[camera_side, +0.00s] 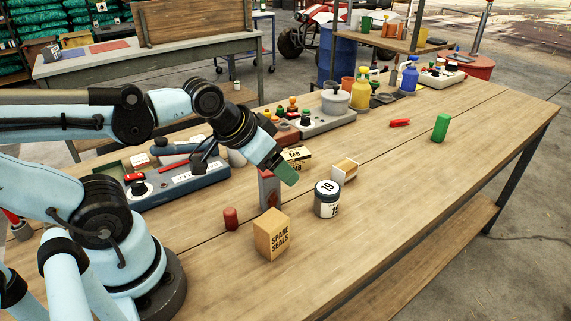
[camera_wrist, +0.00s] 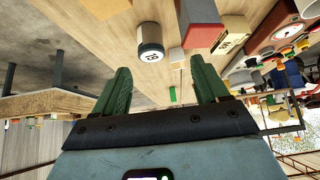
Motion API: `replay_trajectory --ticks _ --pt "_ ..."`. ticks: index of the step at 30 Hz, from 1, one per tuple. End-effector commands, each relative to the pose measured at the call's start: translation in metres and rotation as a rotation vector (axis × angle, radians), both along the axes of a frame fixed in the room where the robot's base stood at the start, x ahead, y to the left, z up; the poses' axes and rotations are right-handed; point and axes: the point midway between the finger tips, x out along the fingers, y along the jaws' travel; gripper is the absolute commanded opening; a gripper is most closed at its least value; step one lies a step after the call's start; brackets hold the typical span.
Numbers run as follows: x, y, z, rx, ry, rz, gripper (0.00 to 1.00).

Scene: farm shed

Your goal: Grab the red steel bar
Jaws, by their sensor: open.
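A tall upright red block with a greyish face (camera_side: 268,190), which looks like the red steel bar, stands on the wooden bench just left of and below my gripper in the side view. In the wrist view the red block (camera_wrist: 200,30) is near the top, beyond the right finger and apart from it. My gripper (camera_side: 289,176) has green fingers and hangs above the bench, close to the block. In the wrist view my gripper (camera_wrist: 158,68) is open, with nothing held between the fingers. The block's upper part is partly hidden by the gripper in the side view.
A white can with dark bands (camera_side: 327,200), a small box (camera_side: 344,170), a SPARE SEALS carton (camera_side: 271,236) and a short red cylinder (camera_side: 231,219) stand close by. The bench's right front is clear.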

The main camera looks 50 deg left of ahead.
Motion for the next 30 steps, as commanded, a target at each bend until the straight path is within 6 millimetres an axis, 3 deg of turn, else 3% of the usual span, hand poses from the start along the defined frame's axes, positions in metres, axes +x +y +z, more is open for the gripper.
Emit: replay_trajectory --ticks 5,14,23,30 --pt "0.0 0.0 0.01 0.0 0.0 0.0 0.73" --pt "0.0 0.0 0.05 0.0 0.0 0.0 0.73" --pt "0.0 -0.001 0.033 0.047 0.141 0.143 0.73" --pt "0.002 0.003 0.022 0.152 0.217 0.369 0.73"
